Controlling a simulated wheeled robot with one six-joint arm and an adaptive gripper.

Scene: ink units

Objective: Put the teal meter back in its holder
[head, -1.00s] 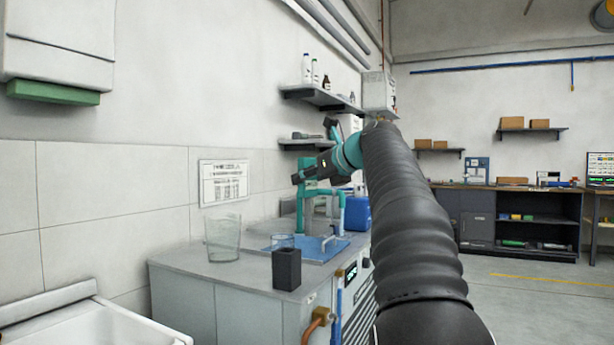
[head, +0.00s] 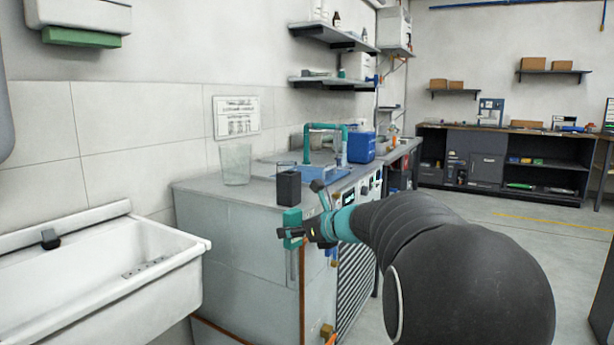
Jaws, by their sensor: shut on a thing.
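My gripper (head: 294,233) is shut on the teal meter (head: 291,219) in front of the near end of the grey cabinet. The meter's teal body is upright, and a thin grey probe (head: 292,264) hangs below it. A small dark grey upright box (head: 289,188) stands on the counter near its front corner, just above the meter in the picture. It looks like the holder, but I cannot be sure. The inside of the box cannot be seen. The meter looks apart from it.
The counter (head: 205,187) holds a clear beaker (head: 235,164), a blue mat (head: 325,175) with a teal pipe stand, and a blue canister (head: 361,146). A white sink (head: 150,235) is at left. Shelves hang above. Open floor lies at right.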

